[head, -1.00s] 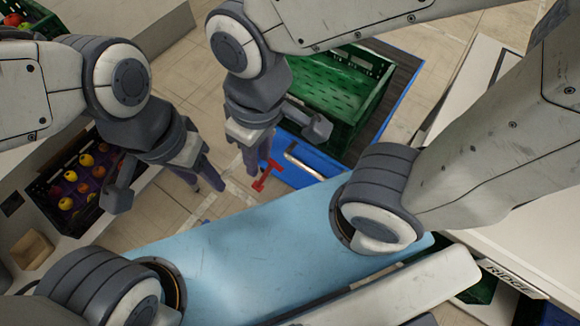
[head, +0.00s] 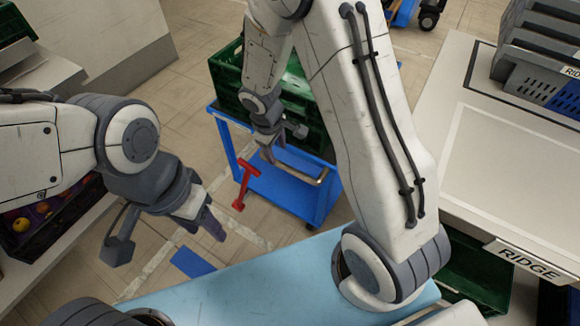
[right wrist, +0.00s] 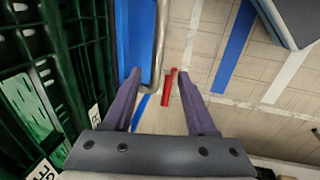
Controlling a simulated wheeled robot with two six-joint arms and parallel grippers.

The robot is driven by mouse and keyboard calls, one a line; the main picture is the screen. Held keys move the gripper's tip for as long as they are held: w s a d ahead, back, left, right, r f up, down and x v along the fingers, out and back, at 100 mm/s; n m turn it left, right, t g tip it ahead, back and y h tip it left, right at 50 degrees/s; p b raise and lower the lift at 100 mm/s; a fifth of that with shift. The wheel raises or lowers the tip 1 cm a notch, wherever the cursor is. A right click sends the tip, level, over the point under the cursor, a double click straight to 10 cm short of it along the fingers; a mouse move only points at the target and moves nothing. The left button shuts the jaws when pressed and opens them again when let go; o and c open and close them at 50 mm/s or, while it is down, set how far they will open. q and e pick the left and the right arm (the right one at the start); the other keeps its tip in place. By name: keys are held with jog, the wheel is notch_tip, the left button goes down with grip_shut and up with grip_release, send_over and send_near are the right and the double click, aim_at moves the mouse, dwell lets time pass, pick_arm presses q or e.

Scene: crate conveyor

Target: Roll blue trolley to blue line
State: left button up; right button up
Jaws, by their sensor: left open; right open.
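The blue trolley (head: 272,192) stands on the floor beyond my base, with a green crate (head: 226,84) on top. Its metal handle bar (head: 306,179) is on the near side, and a red lever (head: 243,183) sticks out there. My right gripper (head: 268,156) is open at the left end of the handle. In the right wrist view the bar (right wrist: 159,45) shows between the open fingers (right wrist: 159,78); I cannot tell whether they surround it. A blue line (head: 192,262) lies on the floor in front of the trolley, also in the right wrist view (right wrist: 235,45). My left gripper (head: 214,222) is open and empty.
A white table (head: 500,170) with grey crates (head: 545,60) is at the right. The tiled floor between trolley and left counter is clear.

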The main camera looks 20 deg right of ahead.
aim_at(285, 165)
jog(key=f+b, duration=0.1)
jog(key=f, duration=0.1)
jog(key=d+f+b, duration=0.1)
jog(key=f, duration=0.2)
jog(key=d+f+b, duration=0.1)
jog(key=f, duration=0.2)
jog(key=shift+w+d+f, duration=0.25)
jog(key=shift+w, duration=0.05)
grip_shut()
jog(key=shift+r, duration=0.1)
dwell(0.8)
